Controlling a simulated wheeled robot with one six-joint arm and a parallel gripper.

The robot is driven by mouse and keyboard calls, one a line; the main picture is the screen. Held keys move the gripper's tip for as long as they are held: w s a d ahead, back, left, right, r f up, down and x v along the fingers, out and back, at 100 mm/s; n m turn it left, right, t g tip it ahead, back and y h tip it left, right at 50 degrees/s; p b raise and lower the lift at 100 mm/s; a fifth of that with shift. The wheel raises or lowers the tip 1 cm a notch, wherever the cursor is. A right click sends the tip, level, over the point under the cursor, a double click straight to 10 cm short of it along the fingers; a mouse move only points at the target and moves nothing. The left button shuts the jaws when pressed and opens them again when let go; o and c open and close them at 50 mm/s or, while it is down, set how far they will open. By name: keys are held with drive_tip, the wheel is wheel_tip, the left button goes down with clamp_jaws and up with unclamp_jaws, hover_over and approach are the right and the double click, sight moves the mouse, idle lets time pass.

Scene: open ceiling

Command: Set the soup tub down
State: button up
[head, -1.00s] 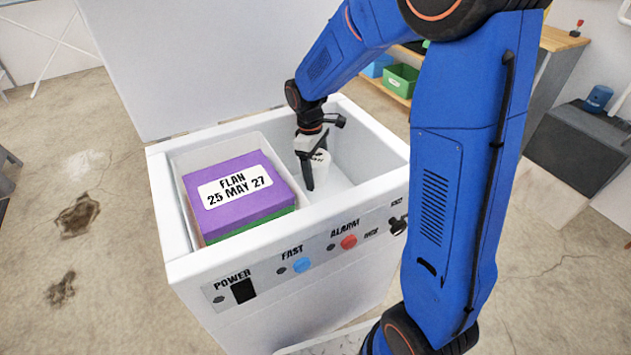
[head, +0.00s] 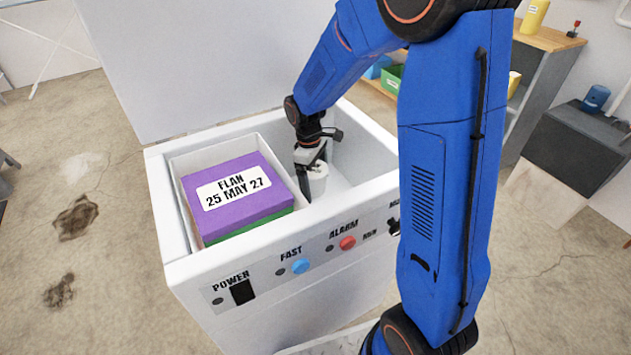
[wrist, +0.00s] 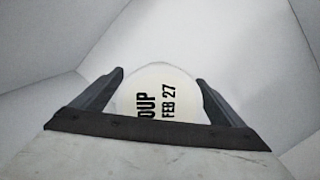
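The soup tub (head: 318,181) is a white round tub inside the right part of the white chest freezer (head: 178,262). In the wrist view the tub (wrist: 158,92) shows its pale lid, with "OUP" and "FEB 27" in black. My gripper (wrist: 160,80) has one dark finger on each side of the tub, close against it, and appears shut on it. In the head view my gripper (head: 311,180) points down into the freezer, right of the flan box. The tub's underside is hidden, so I cannot tell whether it touches the floor.
A white bin (head: 181,163) in the freezer's left part holds a purple box (head: 236,190) labelled "FLAN 25 MAY 27", with a green one under it. Freezer walls surround my gripper closely. The raised lid (head: 200,60) stands behind. Free floor shows right of the tub.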

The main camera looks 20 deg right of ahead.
drive_tip(key=r, duration=0.8)
drive_tip(key=w+a+r, duration=0.1)
drive_tip(key=r, duration=0.3)
drive_tip(key=shift+r, duration=0.1)
